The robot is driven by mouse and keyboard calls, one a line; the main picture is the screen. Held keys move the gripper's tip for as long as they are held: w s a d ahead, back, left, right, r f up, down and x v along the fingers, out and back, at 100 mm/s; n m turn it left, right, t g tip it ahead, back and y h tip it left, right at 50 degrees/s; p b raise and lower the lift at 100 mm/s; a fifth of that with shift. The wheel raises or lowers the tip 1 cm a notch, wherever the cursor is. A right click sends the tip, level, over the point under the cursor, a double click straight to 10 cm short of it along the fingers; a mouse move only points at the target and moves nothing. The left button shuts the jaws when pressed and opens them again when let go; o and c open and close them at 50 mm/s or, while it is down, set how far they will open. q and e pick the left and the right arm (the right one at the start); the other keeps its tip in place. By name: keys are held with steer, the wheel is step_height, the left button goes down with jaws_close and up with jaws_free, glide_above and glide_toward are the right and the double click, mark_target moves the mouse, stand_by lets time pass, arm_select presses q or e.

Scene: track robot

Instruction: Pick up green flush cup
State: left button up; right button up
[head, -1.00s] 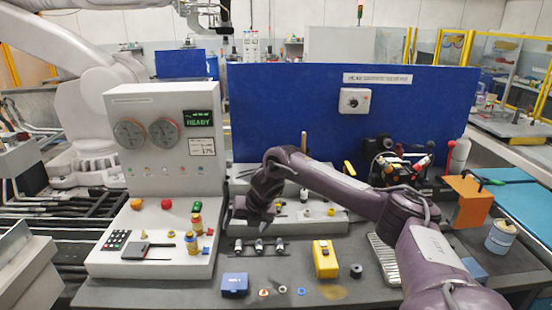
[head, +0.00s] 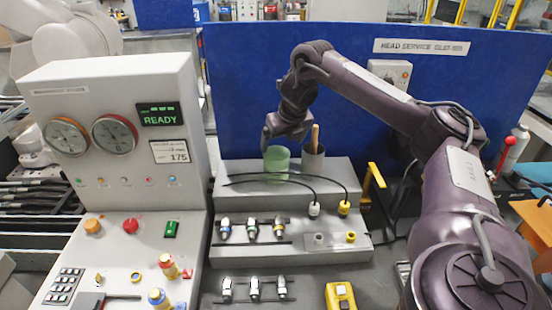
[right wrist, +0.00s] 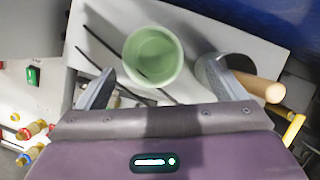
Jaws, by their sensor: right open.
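The green flush cup (head: 276,160) stands upright on the top step of the grey stepped stand (head: 230,190). In the right wrist view the cup (right wrist: 153,56) shows its open mouth, between and beyond the two fingers. My right gripper (head: 284,135) is above and close to the cup in the head view. In the right wrist view the right gripper (right wrist: 165,85) is open, with nothing between its fingers. My left gripper is in neither view.
A grey holder (head: 313,165) with a wooden-handled tool (right wrist: 262,88) stands just right of the cup, close to one finger. Black cables (head: 300,177) lie across the stand. Several connectors (head: 252,229) sit on the lower step. The blue panel (head: 240,80) rises behind.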

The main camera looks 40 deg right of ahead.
mark_target(276, 155)
steer(key=x, duration=0.2)
steer(key=p+x, duration=0.1)
steer(key=x, duration=0.1)
steer(key=a+p+x, duration=0.1)
steer(key=x, duration=0.1)
steer(key=shift+w+f, duration=0.25)
steer(key=shift+f, duration=0.3)
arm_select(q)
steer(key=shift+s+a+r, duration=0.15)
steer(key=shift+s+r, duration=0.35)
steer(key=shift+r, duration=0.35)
arm_select(e)
steer(key=c, duration=1)
steer(key=shift+c, duration=0.2)
